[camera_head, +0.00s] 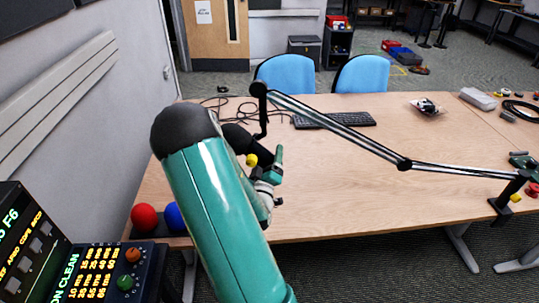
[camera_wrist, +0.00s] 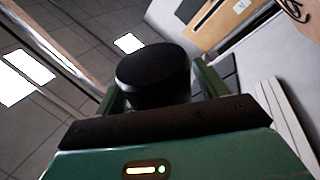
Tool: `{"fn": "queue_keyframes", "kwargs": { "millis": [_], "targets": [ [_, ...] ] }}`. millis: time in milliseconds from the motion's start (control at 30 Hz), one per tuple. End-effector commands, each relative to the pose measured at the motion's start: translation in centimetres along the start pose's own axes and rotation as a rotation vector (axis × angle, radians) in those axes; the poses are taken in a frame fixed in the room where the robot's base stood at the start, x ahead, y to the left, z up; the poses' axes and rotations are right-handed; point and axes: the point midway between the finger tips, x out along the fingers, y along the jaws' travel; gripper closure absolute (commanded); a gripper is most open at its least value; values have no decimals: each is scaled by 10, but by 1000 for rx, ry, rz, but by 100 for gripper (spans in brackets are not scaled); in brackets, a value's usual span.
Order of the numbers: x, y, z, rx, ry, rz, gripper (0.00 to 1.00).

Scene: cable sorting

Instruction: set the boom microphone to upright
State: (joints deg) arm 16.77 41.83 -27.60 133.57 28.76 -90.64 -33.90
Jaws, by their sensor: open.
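The boom microphone's black body (camera_head: 240,139) hangs below the far left end of the boom arm (camera_head: 335,125). It looks slanted rather than upright, and my arm partly hides it. My gripper (camera_head: 265,163) is beside the lower right end of the microphone in the head view. In the wrist view, the black cylindrical end of the microphone (camera_wrist: 153,78) lies between the two green fingers of my gripper (camera_wrist: 158,92). The fingers are open, one on each side; whether either touches it is unclear.
The boom's clamp (camera_head: 505,203) is on the right of the wooden table (camera_head: 350,205). A keyboard (camera_head: 334,120) and loose cables (camera_head: 225,107) lie behind. A red ball (camera_head: 144,217), a blue ball (camera_head: 173,216) and a control panel (camera_head: 110,275) are at left. The table's middle is clear.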

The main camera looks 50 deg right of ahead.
Motion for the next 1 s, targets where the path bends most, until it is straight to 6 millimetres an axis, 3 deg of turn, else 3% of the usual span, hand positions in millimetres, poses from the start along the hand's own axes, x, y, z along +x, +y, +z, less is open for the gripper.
{"fn": "queue_keyframes", "kwargs": {
  "millis": [367, 600, 700, 1000],
  "targets": [
    [-3, 1, 0, 0, -1, -1, 27],
    [-2, 1, 0, 0, -1, 0, 74],
    [-2, 1, 0, 0, 0, 0, 90],
    [0, -1, -1, 20, -3, 3, 90]
  ]
}}
